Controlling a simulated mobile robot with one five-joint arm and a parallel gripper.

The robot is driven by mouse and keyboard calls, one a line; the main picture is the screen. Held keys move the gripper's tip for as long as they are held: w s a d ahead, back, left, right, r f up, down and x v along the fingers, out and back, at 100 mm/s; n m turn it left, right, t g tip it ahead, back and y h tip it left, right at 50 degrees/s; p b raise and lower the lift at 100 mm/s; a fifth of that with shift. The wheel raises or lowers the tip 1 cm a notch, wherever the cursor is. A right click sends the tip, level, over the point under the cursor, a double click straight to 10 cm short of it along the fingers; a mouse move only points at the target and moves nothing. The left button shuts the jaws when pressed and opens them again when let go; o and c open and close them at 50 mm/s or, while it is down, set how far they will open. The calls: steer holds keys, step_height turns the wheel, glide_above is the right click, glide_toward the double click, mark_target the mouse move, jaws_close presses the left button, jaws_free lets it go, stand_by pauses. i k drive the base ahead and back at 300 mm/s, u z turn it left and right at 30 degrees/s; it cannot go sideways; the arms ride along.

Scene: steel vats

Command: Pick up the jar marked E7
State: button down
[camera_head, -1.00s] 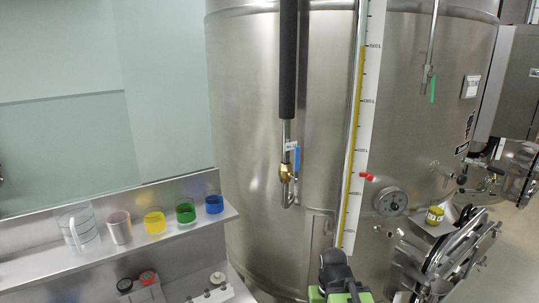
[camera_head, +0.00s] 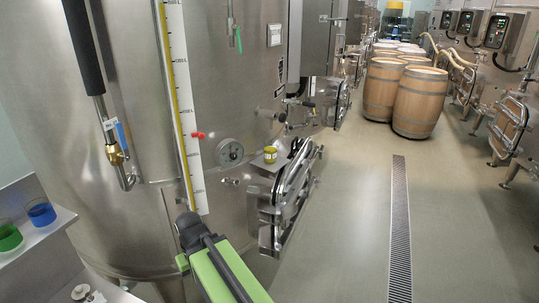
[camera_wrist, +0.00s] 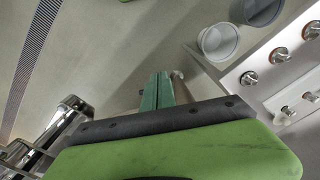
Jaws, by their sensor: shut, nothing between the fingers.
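A small jar with a yellow band (camera_head: 270,154) stands on a ledge above the vat's round-edged door, in the middle of the head view. Its marking is too small to read, so I cannot tell if it is E7. My gripper shows in the wrist view with its green fingers (camera_wrist: 157,92) together and nothing between them. In the head view my green arm is at the bottom, left of and nearer than the jar; the fingertips cannot be made out there. The jar is not seen in the wrist view.
The steel vat (camera_head: 232,95) fills the left, with a gauge (camera_head: 230,153) and an open hatch door (camera_head: 290,195) jutting out. A green cup (camera_head: 9,237) and a blue cup (camera_head: 41,213) stand on a shelf at left. Barrels (camera_head: 417,103) stand farther back; the floor around the drain (camera_head: 399,230) is clear.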

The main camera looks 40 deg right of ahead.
mark_target(270, 147)
steer(key=u, duration=2)
steer(key=k, duration=1.3)
steer(key=z, duration=1.45)
steer(key=i, duration=1.05)
steer(key=u, duration=0.1)
